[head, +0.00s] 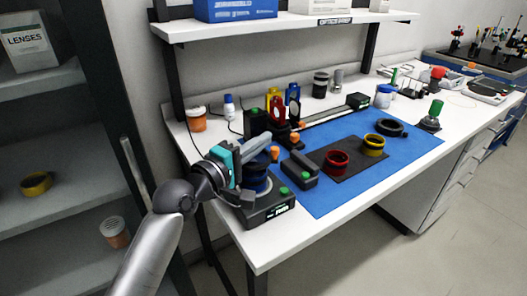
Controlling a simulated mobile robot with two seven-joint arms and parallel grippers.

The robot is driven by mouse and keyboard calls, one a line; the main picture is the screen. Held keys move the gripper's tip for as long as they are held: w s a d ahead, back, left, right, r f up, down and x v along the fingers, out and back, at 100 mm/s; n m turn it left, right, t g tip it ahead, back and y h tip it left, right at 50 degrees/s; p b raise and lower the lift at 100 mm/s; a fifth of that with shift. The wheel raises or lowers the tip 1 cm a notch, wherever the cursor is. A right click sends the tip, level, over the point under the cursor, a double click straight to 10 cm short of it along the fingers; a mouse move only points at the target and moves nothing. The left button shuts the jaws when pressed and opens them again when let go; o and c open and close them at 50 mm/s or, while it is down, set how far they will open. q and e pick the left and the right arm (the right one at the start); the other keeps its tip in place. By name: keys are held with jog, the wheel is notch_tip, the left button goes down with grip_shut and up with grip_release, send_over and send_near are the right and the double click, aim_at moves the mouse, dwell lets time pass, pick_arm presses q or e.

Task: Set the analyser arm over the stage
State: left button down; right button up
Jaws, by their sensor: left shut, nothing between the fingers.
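A black instrument base (268,209) with a small green display and a green knob sits at the near left corner of the bench. A dark blue round stage (259,180) stands on it, partly hidden by my left gripper. A light grey bar (257,143), seemingly the analyser arm, slants up and right above the stage; whether it is centred over it I cannot tell. My left gripper (238,166), with a teal part, is beside the stage on its left. It is shut and empty; its fingertips are hard to make out. My right gripper is not in view.
A black box with a green button (300,171) stands just right of the base. Red (337,161) and yellow (374,144) rings lie on a dark pad on the blue mat (325,203). Lens mounts (277,110) stand behind. A shelf (285,24) overhangs the back.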

aim_at(264, 163)
pick_arm(q)
jog(key=shift+s+d+r, duration=0.1)
jog(key=shift+s+d, duration=0.1)
jog(key=shift+s, duration=0.55)
jog(key=shift+s+d, duration=0.15)
jog(key=shift+s, duration=0.6)
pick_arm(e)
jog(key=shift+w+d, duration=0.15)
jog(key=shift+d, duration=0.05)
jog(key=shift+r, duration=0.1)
pick_arm(q)
jog(key=shift+s+p, duration=0.3)
jog(key=shift+p, duration=0.25)
jog(key=shift+s+p, duration=0.45)
jog(key=shift+p, duration=0.15)
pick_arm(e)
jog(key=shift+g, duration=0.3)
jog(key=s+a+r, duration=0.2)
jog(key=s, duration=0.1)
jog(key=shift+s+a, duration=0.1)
pick_arm(q)
jog(key=shift+d, duration=0.1)
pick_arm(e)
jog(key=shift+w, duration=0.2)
